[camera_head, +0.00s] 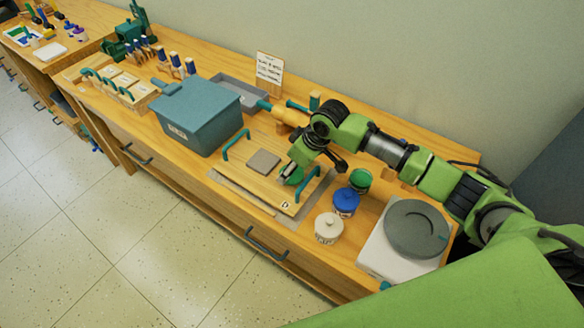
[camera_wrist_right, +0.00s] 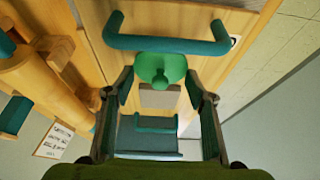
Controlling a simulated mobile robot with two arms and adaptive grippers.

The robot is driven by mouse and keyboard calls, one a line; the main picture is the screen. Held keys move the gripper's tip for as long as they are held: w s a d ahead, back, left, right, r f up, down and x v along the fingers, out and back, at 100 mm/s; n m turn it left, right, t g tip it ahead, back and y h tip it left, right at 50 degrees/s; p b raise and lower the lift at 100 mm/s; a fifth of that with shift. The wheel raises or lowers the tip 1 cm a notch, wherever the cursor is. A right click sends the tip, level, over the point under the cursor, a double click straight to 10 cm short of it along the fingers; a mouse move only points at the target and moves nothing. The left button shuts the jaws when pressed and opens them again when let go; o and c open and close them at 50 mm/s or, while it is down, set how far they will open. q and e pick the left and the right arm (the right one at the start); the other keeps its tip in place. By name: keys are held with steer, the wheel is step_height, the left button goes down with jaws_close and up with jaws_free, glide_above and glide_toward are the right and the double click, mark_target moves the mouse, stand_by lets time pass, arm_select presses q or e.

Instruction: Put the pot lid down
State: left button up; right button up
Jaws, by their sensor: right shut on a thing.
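The green pot lid (camera_wrist_right: 160,68), a round disc with a small knob, is between the fingers of my right gripper (camera_wrist_right: 160,88). In the head view the lid (camera_head: 292,177) is at the fingertips, over the right part of a wooden board (camera_head: 250,182) with teal handles. My right gripper (camera_head: 297,163) is shut on it. I cannot tell whether the lid touches the board. The green pot (camera_head: 360,181) stands open to the right of the board. My left gripper is not in view.
A blue lidded pot (camera_head: 346,203) and a white lidded pot (camera_head: 328,229) stand near the green pot. A grey square slab (camera_head: 263,162) lies on the board. A teal bin (camera_head: 197,115) stands left, a grey turntable (camera_head: 416,229) right. A wooden roller (camera_head: 289,115) lies behind.

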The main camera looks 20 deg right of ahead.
steer(key=shift+f, duration=0.6)
steer(key=o, duration=0.8)
steer(key=shift+f, duration=0.1)
steer(key=v, duration=1.2)
steer(key=shift+b, duration=0.45)
steer(key=shift+s, duration=0.1)
